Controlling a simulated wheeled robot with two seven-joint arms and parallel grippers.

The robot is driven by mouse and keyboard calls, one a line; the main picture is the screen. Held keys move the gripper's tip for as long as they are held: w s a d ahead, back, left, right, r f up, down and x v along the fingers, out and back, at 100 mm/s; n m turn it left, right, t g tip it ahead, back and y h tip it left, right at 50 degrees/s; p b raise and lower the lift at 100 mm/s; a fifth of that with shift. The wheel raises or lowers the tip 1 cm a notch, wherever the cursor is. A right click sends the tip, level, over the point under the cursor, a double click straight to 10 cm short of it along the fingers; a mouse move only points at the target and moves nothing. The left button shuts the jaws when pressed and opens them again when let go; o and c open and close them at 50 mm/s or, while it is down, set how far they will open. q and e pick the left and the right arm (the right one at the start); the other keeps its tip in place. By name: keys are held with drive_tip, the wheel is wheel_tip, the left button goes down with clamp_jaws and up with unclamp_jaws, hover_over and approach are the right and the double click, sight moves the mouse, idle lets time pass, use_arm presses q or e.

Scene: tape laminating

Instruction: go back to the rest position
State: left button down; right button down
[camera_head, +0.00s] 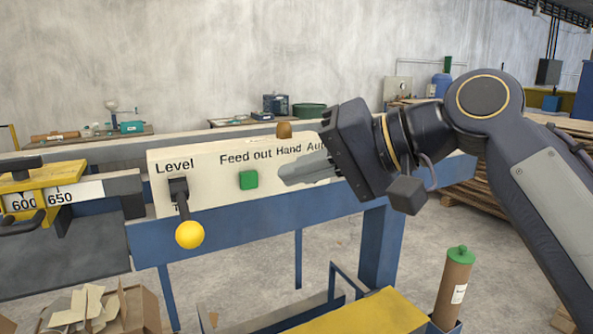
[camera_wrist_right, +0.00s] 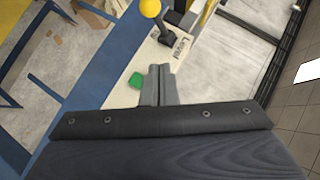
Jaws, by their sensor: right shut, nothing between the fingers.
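My right gripper (camera_head: 300,172) is shut and empty in front of the white control panel (camera_head: 222,190), to the right of the green Feed out button (camera_head: 248,180). Its closed fingers (camera_wrist_right: 160,85) also show in the right wrist view, with the green button (camera_wrist_right: 136,81) to their left. The Level lever with its yellow ball knob (camera_head: 189,235) hangs down at the panel's left; the knob (camera_wrist_right: 151,8) is at the top of the wrist view. A brown knob (camera_head: 284,130) sits above the panel's top edge. The arm hides the panel's right part. My left gripper is not in view.
A blue machine frame (camera_head: 330,210) carries the panel. A yellow clamp with a scale (camera_head: 35,190) is at the left. A cardboard box (camera_head: 125,310) stands at lower left. A brown tube with a green cap (camera_head: 455,290) stands at lower right near a yellow surface (camera_head: 370,315).

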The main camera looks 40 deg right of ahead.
drive_tip(key=s+a+f+n+g+p, duration=0.1)
drive_tip(key=s+a+f+n+g, duration=0.1)
drive_tip(key=f, duration=0.9)
drive_tip(key=s+a+f+n+g+h+p, duration=0.1)
drive_tip(key=s+a+f+n+g, duration=0.1)
drive_tip(key=f, duration=0.9)
drive_tip(key=s+a+f+n+g+h+p, duration=0.1)
drive_tip(key=a+f, duration=0.3)
drive_tip(key=f, duration=0.8)
drive_tip(key=shift+s+a+n+g, duration=0.25)
drive_tip(key=shift+s+n+g, duration=0.25)
drive_tip(key=shift+g, duration=0.1)
